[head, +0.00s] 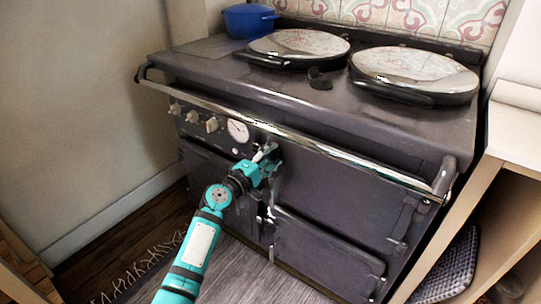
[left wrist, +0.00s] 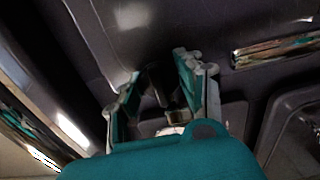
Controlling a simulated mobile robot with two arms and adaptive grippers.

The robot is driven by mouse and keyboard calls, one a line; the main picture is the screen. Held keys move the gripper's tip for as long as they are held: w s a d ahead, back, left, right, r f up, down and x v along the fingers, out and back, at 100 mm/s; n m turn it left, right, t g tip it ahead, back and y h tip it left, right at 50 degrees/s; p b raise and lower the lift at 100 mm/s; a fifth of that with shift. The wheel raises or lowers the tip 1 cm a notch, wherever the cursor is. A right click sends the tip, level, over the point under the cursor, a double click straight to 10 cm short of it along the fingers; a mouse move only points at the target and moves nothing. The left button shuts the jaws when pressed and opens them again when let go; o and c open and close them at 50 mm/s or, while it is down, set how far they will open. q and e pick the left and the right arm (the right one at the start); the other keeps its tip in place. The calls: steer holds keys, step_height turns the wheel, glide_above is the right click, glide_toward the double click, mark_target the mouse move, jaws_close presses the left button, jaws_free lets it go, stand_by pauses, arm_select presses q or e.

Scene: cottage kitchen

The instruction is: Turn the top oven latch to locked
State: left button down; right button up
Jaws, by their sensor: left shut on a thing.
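The dark grey range oven (head: 310,160) fills the middle of the head view. My left gripper (head: 267,160) is at its front, just below the chrome rail, at the top latch near the inner edges of the upper doors. In the left wrist view my left gripper (left wrist: 160,92) has its two teal fingers on either side of the dark top latch (left wrist: 158,84) and is shut on it. The fingers and wrist hide most of the latch in the head view. My right gripper is not in view.
The chrome rail (head: 300,135) runs across the oven front above my gripper. A dial (head: 238,131) and knobs (head: 211,125) are to its left. A lower latch (head: 268,220) is below. A wooden table (head: 490,175) stands close at right.

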arm_select(q)
steer(key=c, duration=0.8)
jaws_free()
steer(key=v, duration=1.2)
